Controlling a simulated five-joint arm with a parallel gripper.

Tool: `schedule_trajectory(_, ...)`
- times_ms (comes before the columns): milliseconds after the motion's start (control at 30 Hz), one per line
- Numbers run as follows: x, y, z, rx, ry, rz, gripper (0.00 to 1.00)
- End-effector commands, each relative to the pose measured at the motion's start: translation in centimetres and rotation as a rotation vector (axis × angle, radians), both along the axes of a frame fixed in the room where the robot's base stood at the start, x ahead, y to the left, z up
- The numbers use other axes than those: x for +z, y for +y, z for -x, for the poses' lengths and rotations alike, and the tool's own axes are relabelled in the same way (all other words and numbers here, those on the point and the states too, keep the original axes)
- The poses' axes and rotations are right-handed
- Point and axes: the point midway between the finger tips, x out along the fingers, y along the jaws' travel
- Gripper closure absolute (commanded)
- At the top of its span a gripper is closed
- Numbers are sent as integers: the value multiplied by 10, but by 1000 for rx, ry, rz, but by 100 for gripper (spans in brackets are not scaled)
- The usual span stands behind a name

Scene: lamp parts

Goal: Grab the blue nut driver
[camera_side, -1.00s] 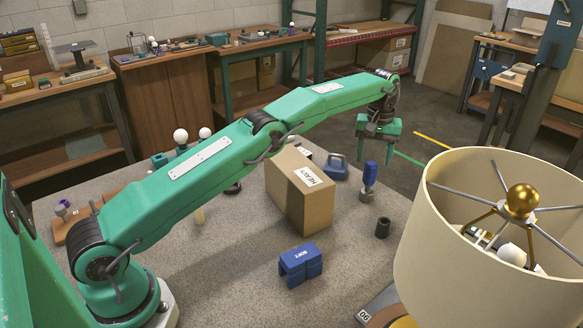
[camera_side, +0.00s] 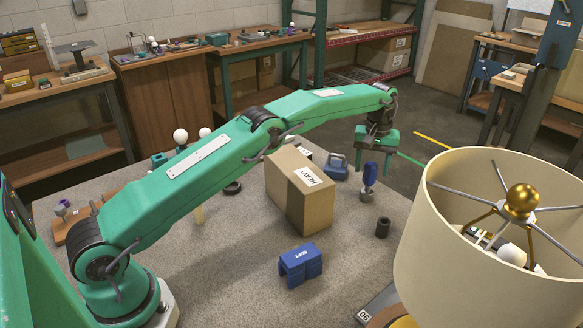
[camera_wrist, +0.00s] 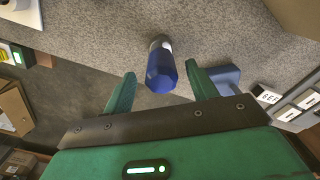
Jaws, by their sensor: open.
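The blue nut driver (camera_side: 369,180) stands upright on the table, blue handle up and grey metal end down, right of the cardboard box. In the wrist view the nut driver (camera_wrist: 161,70) lies between the two fingertips, with its handle end toward me. My gripper (camera_side: 375,164) points down over it, the fingers spread around the top of the handle. In the wrist view my gripper (camera_wrist: 160,74) is open, with gaps on both sides of the handle and nothing held.
A cardboard box (camera_side: 305,205) marked HEAVY stands left of the driver. A blue-grey case (camera_side: 336,166) is behind it. A large lampshade (camera_side: 470,260) stands at the right.

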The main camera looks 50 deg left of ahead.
Motion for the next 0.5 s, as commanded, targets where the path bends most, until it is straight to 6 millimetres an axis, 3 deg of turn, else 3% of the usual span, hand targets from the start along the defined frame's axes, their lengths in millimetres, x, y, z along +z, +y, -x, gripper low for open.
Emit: schedule_trajectory(500, -45, 0, 3, 0, 1, 0, 42)
